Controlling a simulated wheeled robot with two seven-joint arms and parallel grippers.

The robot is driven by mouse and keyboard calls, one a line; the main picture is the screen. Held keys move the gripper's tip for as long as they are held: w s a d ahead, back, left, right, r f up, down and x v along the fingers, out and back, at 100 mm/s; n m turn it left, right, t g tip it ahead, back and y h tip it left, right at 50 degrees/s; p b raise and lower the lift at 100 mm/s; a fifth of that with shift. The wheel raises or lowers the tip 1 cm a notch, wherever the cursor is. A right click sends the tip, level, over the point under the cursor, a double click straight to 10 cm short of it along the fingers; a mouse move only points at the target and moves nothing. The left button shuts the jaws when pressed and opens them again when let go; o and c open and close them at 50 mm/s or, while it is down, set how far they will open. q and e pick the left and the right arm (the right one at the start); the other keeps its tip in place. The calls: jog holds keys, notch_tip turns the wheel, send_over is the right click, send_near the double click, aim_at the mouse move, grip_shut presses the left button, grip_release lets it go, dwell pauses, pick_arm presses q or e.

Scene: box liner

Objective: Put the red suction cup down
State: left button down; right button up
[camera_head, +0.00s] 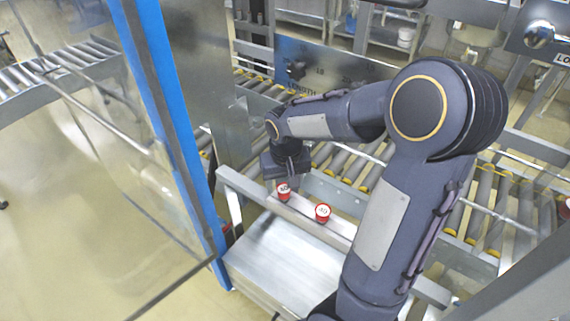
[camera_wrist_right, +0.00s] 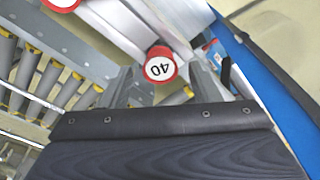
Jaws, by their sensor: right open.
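A red suction cup (camera_head: 284,191) with a white "40" top stands on the metal rail, just below my right gripper (camera_head: 285,172). In the right wrist view the cup (camera_wrist_right: 160,66) shows between the tips of my right gripper (camera_wrist_right: 163,83), with gaps to both fingers. That gripper is open. A second red cup (camera_head: 323,212) with the same kind of top stands farther right on the rail; part of it shows in the right wrist view (camera_wrist_right: 62,3). My left gripper is out of view.
The metal rail (camera_head: 300,221) runs above a sloping steel plate (camera_head: 282,262). Roller conveyors (camera_head: 340,160) lie behind it. A blue post (camera_head: 172,125) and a clear panel (camera_head: 95,150) stand at the left.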

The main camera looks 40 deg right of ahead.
aim_at(286, 192)
notch_tip(286, 192, up, 10)
jog(key=s, duration=0.1)
jog(key=shift+a+p, duration=0.25)
jog(key=shift+p, duration=0.1)
jog(key=shift+s+f, duration=0.1)
jog(key=shift+f, duration=0.05)
